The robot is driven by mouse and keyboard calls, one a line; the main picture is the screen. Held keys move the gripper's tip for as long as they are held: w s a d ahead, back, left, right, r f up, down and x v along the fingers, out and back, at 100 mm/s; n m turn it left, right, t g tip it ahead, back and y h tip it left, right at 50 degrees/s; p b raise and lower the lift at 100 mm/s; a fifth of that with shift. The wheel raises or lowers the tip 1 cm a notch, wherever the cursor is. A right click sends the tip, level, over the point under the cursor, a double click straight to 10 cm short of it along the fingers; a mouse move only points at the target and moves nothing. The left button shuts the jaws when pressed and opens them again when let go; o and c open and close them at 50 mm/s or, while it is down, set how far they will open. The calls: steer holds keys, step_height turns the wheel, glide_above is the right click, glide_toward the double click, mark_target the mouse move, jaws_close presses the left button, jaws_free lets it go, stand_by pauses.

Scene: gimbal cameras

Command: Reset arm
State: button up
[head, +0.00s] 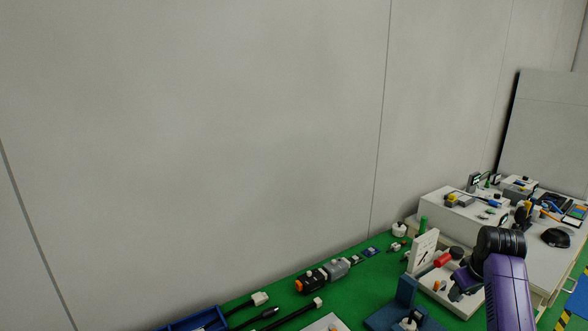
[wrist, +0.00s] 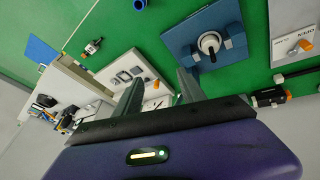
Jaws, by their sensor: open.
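My gripper (wrist: 159,80) shows in the wrist view with its two grey fingers spread apart and nothing between them. The fingers point over a green work surface (wrist: 150,32), above or near a white board with small dark parts (wrist: 130,75). In the head view my purple arm with its black joint rises at the lower right, and my gripper (head: 460,281) is partly hidden there, over the bench near a white tray with a red part.
A blue plate with a round white fitting (wrist: 209,43) lies beside the fingers. A blue bin (head: 195,322), an orange-and-black cylinder (head: 312,280) and several small parts are on the green bench. A white bench with a black mouse (head: 556,238) stands right. A grey wall (head: 220,120) rises behind.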

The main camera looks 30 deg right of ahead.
steer(key=w+a+f+m+t+h, duration=0.1)
steer(key=w+a+t+h, duration=0.15)
steer(key=a, duration=0.25)
steer(key=w+a+f+t+h, duration=0.1)
steer(key=w+a+t+h, duration=0.1)
steer(key=a+t, duration=0.2)
steer(key=s+a+t+b, duration=0.1)
steer(key=s+a+t, duration=0.15)
steer(key=a, duration=0.65)
steer(key=s+a+t+b, duration=0.15)
steer(key=s+a, duration=0.25)
steer(key=a, duration=0.4)
steer(key=s+a+r+n+t+y, duration=0.1)
steer(key=s+a+r+t+y, duration=0.15)
steer(key=s+a, duration=0.65)
steer(key=s+a+r+n+t+y, duration=0.1)
steer(key=s+a+r+y, duration=0.15)
steer(key=s+a, duration=0.6)
steer(key=s+a+f+n+g+y+b, duration=0.1)
steer(key=s+a+f+n+g+y, duration=0.1)
steer(key=s+a, duration=0.3)
steer(key=s+y, duration=0.1)
steer(key=s, duration=0.3)
steer(key=shift+a+g, duration=0.3)
steer(key=shift+a, duration=0.1)
